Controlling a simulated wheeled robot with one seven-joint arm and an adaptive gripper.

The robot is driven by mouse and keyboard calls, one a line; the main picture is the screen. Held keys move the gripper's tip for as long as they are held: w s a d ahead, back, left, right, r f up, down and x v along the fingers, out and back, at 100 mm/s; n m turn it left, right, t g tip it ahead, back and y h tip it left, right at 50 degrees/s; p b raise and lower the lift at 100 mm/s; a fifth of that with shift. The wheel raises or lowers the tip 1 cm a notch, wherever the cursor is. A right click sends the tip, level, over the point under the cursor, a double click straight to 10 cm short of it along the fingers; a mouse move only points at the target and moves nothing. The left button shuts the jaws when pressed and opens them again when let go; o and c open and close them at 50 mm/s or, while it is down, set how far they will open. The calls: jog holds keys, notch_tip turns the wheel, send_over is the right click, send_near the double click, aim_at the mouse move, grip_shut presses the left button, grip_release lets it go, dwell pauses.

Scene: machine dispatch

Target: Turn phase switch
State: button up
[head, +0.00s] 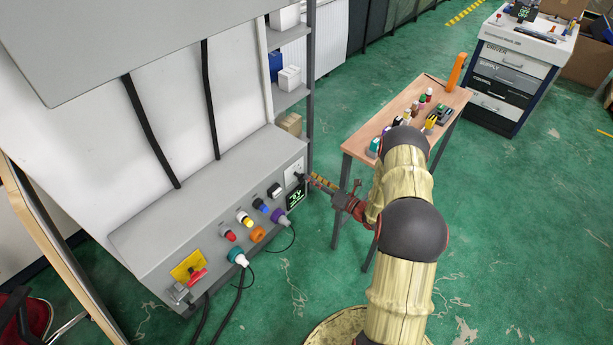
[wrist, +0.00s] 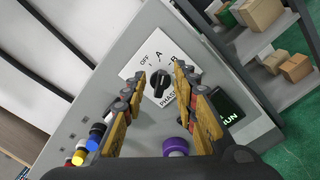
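The phase switch is a black rotary knob (wrist: 159,86) on a white plate marked OFF, A, B and PHASE, on the sloped face of a grey control box (head: 160,237). The knob looks roughly upright, towards A, but its exact setting is hard to read. In the head view the white plate (head: 294,171) is at the box's right end, its knob partly hidden by my gripper (head: 313,178). In the wrist view my gripper (wrist: 160,80) is open, with one finger on each side of the knob. I cannot tell whether either finger touches it.
A small display (head: 296,197) with green text sits beside the plate. Coloured plugs and a red-handled switch (head: 197,274) on a yellow plate line the box. A shelf (head: 290,98) stands behind, and a wooden table (head: 440,96) with small items is right of the box.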

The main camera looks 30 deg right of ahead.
jog(key=v, duration=0.8)
jog(key=shift+s, duration=0.1)
